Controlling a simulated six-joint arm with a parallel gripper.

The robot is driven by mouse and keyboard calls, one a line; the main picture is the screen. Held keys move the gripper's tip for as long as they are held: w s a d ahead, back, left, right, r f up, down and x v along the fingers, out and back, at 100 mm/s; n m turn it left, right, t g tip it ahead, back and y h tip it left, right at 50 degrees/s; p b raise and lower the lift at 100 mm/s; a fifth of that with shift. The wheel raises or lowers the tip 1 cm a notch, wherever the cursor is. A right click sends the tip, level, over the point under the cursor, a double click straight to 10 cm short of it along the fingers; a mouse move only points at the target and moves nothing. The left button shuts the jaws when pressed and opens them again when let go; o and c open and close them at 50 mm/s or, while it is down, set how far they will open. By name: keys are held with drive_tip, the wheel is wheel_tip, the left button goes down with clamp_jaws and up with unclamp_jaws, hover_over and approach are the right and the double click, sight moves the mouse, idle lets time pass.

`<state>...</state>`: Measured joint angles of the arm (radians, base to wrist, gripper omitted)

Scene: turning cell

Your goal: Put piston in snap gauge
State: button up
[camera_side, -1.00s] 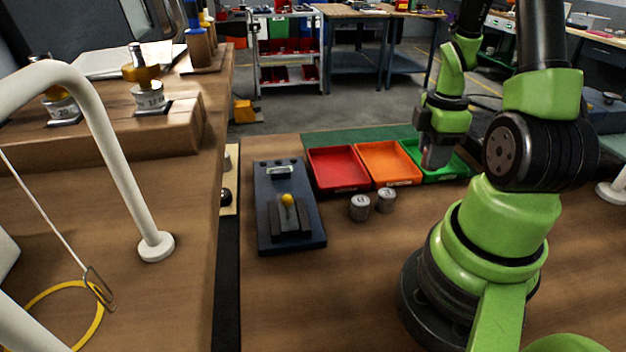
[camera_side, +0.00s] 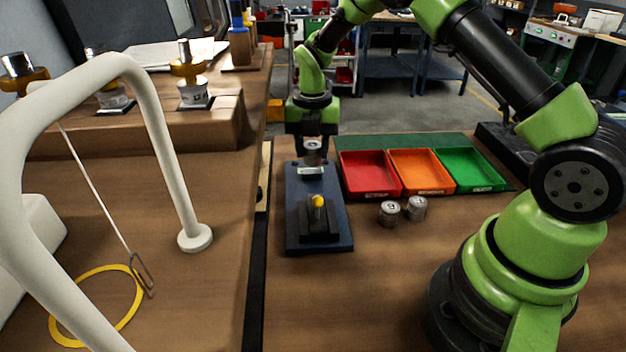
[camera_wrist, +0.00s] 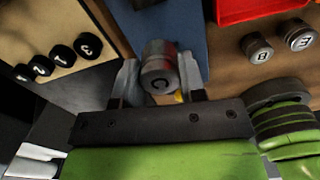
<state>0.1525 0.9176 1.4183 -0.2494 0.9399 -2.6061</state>
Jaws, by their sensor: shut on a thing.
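My gripper (camera_side: 312,143) is shut on a grey metal piston (camera_side: 313,153). It holds the piston above the far end of the snap gauge (camera_side: 338,236), a dark blue plate with a black block and a yellow knob (camera_side: 318,201). In the wrist view the piston (camera_wrist: 158,68) sits between the two fingers, its marked end face showing. The blue plate (camera_wrist: 186,22) lies beyond it. In the side view the piston looks apart from the plate, but the exact gap is hard to tell.
Red (camera_side: 369,174), orange (camera_side: 422,171) and green (camera_side: 470,169) trays stand right of the gauge. Two more pistons (camera_side: 389,213) (camera_side: 416,208) stand in front of them. A white tubular frame (camera_side: 165,150) stands at left.

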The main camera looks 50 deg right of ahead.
sight(313, 189)
wheel_tip(313, 189, down, 7)
drive_tip(key=shift+r, duration=0.1)
idle(0.4)
drive_tip(key=o, duration=1)
drive_tip(key=shift+c, duration=0.2)
